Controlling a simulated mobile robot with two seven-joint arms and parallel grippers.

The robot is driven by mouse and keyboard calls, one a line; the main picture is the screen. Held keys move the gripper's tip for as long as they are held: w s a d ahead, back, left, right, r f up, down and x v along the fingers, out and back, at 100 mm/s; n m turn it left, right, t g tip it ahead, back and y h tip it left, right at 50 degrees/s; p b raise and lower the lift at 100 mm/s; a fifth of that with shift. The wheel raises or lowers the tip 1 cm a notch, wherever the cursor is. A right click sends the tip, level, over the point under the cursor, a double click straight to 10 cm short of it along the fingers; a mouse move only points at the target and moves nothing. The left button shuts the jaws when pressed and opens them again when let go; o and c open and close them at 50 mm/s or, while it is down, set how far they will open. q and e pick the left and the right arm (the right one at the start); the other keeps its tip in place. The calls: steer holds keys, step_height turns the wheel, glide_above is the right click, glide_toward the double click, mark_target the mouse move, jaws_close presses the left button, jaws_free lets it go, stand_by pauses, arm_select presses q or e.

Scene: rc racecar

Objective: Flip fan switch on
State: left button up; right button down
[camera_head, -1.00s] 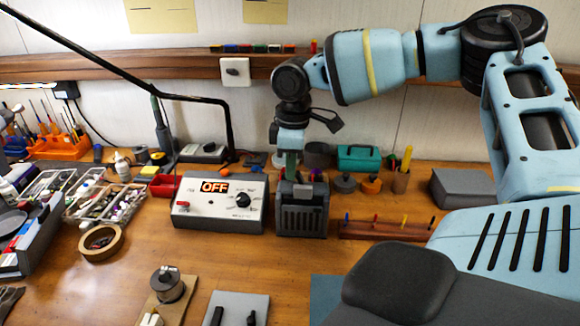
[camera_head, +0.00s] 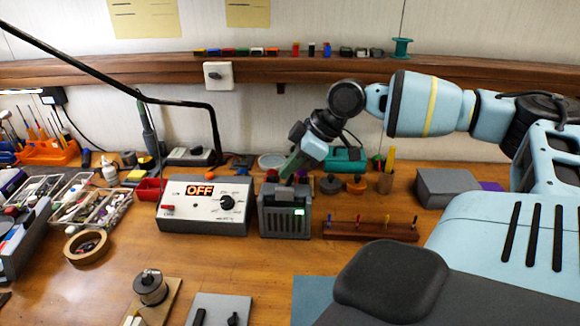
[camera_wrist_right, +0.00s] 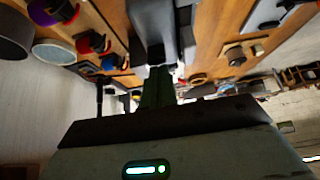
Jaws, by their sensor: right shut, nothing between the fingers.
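A grey vented box (camera_head: 285,222) stands on the bench, with a small lit green-white patch (camera_head: 299,212) on its front. My right gripper (camera_head: 287,174) tilts down just above and behind the box's top. Its fingers are shut and empty; contact with the box cannot be told. In the right wrist view the dark green fingers (camera_wrist_right: 158,88) point towards a grey block at the top, probably the same box. To the left, a white control box (camera_head: 205,215) has a display reading OFF (camera_head: 200,190), a red switch (camera_head: 168,207) and a black knob (camera_head: 227,202). My left gripper is not in view.
A black lamp arm (camera_head: 160,100) reaches in from the left. A wooden rack with small tools (camera_head: 370,231) and a grey case (camera_head: 447,187) stand to the right. A white wall switch (camera_head: 218,75) sits by the shelf. Bench in front of the boxes is mostly clear.

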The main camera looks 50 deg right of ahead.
steer(key=shift+w+a, duration=0.25)
steer(key=shift+w, duration=0.05)
steer(key=shift+r, duration=0.15)
steer(key=shift+s+d+r, duration=0.1)
steer(key=shift+r, duration=0.45)
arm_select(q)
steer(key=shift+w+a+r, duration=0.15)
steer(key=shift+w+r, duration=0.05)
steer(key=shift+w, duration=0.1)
arm_select(e)
steer(key=shift+r, duration=0.1)
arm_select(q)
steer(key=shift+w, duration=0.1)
